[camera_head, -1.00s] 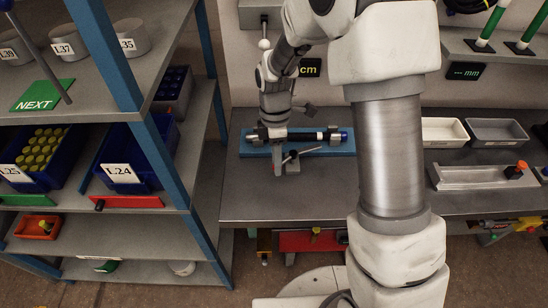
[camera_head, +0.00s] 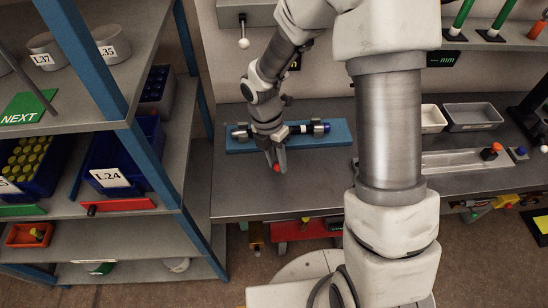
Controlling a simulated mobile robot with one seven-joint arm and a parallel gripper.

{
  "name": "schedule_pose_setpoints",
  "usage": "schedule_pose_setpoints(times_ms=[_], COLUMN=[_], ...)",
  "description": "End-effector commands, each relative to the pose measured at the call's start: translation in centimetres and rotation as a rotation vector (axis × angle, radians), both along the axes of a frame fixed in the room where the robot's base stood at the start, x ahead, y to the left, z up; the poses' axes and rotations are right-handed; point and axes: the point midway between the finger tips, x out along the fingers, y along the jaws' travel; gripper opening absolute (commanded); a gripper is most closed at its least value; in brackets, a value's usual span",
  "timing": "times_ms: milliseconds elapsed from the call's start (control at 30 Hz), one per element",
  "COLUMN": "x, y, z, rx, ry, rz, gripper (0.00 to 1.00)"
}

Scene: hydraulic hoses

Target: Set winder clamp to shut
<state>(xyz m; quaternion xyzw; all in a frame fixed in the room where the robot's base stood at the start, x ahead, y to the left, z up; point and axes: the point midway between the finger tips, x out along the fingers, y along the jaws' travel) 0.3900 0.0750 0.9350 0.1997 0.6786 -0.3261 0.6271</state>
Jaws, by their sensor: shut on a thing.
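The winder is a blue base plate (camera_head: 340,134) on the grey workbench. A dark rod-like piece with a blue end (camera_head: 326,127) lies along it in grey holders. My gripper (camera_head: 277,163) reaches down at the plate's front edge, left of its middle. Its fingers are shut on a small red-tipped part (camera_head: 277,168), which looks like the clamp's handle. The clamp's body and most of the handle are hidden behind my fingers and wrist, so I cannot tell the clamp's position.
Shelving with blue bins (camera_head: 119,155) stands close on the left. Grey trays (camera_head: 472,117) and a pale channel block (camera_head: 460,160) are on the bench to the right. The bench front around my gripper is clear.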

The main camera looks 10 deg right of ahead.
Motion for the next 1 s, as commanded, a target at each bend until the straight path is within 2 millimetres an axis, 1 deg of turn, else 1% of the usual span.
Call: schedule_pose_setpoints(times_ms=[533,567,700,733,1000], x=[0.09,0.10,0.07,0.06,0.01], y=[-0.19,-0.20,-0.19,-0.18,-0.16], z=[0.10,0.10,0.07,0.06,0.07], rx=[0.000,0.000,-0.001,0.000,0.000], ry=[-0.003,-0.003,-0.003,-0.002,-0.001], rz=[0.028,0.028,0.028,0.028,0.027], gripper=[0.00,0.34,0.59,0.60,0.60])
